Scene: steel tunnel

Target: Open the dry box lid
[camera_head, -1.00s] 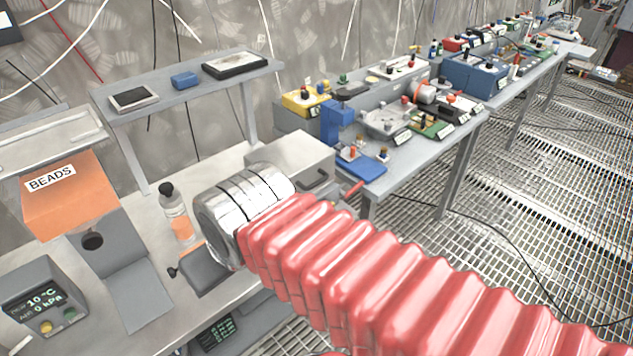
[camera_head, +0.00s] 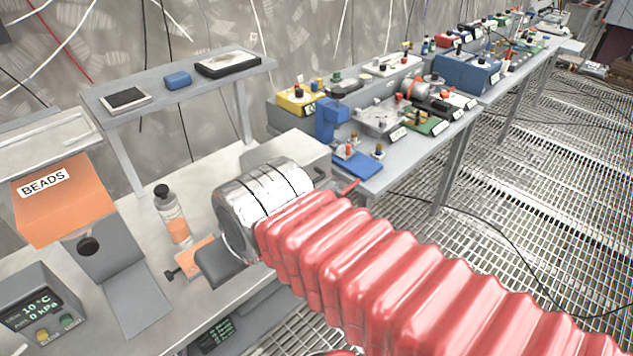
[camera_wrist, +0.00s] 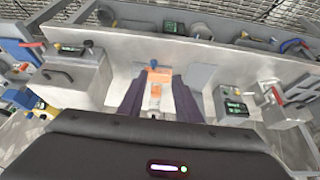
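A grey box with a handle (camera_head: 300,150), which I take to be the dry box, stands on the near bench behind my silver wrist. Its lid looks shut, and my wrist and arm hide part of it. In the wrist view a grey box with a dark handle (camera_wrist: 82,75) is at the left, apart from my fingers; it looks like the same box. My gripper (camera_wrist: 157,97) shows there as two dark fingers spread apart, empty, above the bench.
A bottle with orange contents (camera_head: 172,215), an orange BEADS box (camera_head: 62,200) and a display unit (camera_head: 38,310) stand on the near bench. A raised shelf (camera_head: 180,90) is behind. A second bench (camera_head: 400,160) holds several devices.

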